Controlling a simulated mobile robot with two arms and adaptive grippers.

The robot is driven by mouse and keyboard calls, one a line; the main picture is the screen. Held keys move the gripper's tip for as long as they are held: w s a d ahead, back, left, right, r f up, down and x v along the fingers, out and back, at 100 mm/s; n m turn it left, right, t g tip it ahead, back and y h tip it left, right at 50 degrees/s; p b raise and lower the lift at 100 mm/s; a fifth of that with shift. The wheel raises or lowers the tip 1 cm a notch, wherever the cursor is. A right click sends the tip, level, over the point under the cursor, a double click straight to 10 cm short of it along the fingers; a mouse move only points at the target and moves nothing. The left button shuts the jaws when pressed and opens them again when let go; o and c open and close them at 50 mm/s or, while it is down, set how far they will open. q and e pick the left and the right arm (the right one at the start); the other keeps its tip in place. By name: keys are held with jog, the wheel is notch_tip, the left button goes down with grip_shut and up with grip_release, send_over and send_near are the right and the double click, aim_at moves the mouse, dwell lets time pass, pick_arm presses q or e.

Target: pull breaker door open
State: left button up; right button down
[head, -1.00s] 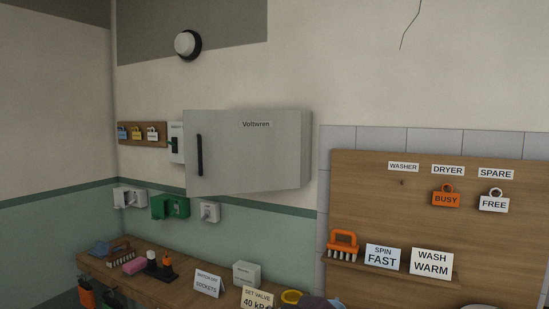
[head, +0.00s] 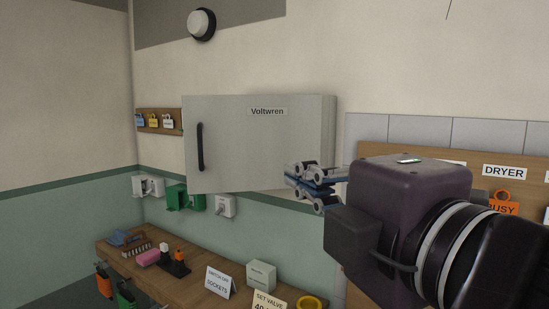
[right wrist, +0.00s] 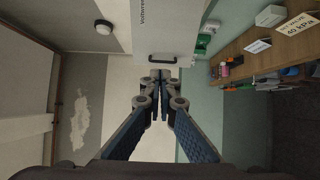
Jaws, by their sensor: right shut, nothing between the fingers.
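The grey breaker box door (head: 235,142), labelled Voltwren, hangs on the wall and looks shut. Its black vertical handle (head: 200,147) is near the door's left edge. My right gripper (head: 292,180) is shut and empty, in front of the door's lower right part in the head view, to the right of the handle. In the right wrist view the gripper (right wrist: 160,78) points toward the door (right wrist: 165,20), and the handle (right wrist: 162,58) shows just beyond the fingertips. A gap to the handle is hard to judge. My left gripper is not in view.
Below the box, sockets (head: 225,205) and a green wall unit (head: 184,197) are on the wall. A wooden shelf (head: 190,285) holds signs, a pink sponge (head: 149,257) and a small box (head: 261,275). A key rack (head: 160,121) hangs left of the box.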

jog(key=p+x, duration=0.6)
jog(key=x, duration=0.3)
jog(key=shift+w+a+p, duration=0.2)
jog(key=shift+w+p, duration=0.1)
jog(key=shift+p, duration=0.05)
dwell(0.5)
dwell(0.8)
